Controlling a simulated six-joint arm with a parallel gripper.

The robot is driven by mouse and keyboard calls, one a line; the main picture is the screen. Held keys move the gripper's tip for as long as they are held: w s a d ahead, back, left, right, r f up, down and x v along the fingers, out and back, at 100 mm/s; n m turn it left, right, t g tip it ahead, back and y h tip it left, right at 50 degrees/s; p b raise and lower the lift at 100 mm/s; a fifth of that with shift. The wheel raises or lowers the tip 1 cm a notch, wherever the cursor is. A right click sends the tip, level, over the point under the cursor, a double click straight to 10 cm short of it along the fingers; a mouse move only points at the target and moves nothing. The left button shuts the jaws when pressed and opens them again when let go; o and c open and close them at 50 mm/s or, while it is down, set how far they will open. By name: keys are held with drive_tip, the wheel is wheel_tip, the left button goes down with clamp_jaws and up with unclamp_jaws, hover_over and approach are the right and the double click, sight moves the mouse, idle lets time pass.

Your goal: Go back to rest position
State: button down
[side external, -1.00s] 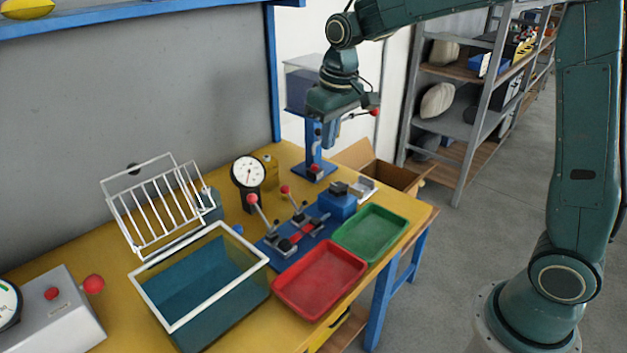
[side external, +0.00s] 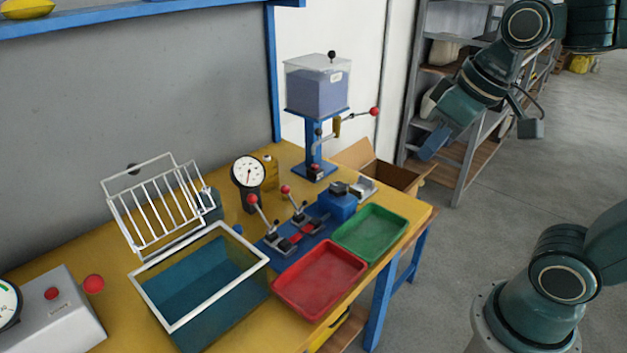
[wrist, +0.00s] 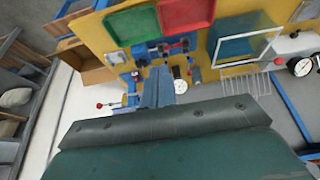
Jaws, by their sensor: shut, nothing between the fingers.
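My gripper (side external: 433,143) is raised in the air at the upper right of the side view, to the right of the workbench and in front of the grey shelving. Its blue fingers point down and to the left, and they are shut with nothing held. In the wrist view the fingers (wrist: 158,88) show as one closed blue block against the upside-down bench. No task object is near the fingertips.
The yellow bench (side external: 110,290) holds a red tray (side external: 320,280), a green tray (side external: 370,232), a white-rimmed tank (side external: 200,285), a wire rack (side external: 155,205) and a dial gauge (side external: 248,172). A dispenser (side external: 318,88) stands at the back. A cardboard box (side external: 385,168) sits beyond the bench.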

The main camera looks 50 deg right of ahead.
drive_tip(key=shift+t, duration=0.4)
drive_tip(key=s, duration=0.1)
drive_tip(key=s+f, duration=0.1)
drive_tip(key=s, duration=0.3)
drive_tip(key=shift+f, duration=0.35)
